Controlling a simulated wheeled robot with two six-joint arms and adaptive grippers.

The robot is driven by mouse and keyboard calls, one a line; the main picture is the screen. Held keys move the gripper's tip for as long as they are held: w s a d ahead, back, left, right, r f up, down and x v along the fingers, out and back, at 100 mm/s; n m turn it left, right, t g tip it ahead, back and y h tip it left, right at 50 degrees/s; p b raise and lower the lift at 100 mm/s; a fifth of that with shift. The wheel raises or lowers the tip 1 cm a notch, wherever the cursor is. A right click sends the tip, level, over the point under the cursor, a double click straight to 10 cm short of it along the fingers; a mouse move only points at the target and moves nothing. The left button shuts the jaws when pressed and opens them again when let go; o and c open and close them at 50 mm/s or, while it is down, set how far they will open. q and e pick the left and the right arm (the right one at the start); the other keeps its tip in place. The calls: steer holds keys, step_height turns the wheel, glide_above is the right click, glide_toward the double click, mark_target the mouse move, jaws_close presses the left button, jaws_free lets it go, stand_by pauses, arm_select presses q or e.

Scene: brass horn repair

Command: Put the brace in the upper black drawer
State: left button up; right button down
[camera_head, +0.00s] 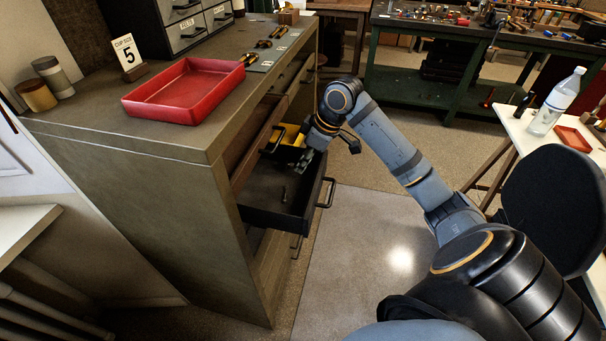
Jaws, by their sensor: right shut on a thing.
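The upper black drawer (262,212) stands pulled out from the front of the wooden cabinet. My right gripper (304,162) is over the open drawer near its far right side, pointing down and left. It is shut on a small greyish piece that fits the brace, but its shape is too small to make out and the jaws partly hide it. A small dark upright thing (284,193) shows inside the drawer; I cannot tell what it is. My left gripper is not in view.
A yellow and black item (289,136) sits at the drawer's far end, close to my right wrist. A wooden drawer (260,145) juts out just above. A red tray (184,91) lies on the cabinet top. A white side table (545,150) with a bottle stands right. The floor between is clear.

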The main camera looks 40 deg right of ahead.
mark_target(299, 180)
steer(key=shift+f, duration=2)
steer(key=shift+f, duration=0.15)
steer(key=c, duration=1.3)
jaws_free()
steer(key=v, duration=1.2)
steer(key=shift+b, duration=0.35)
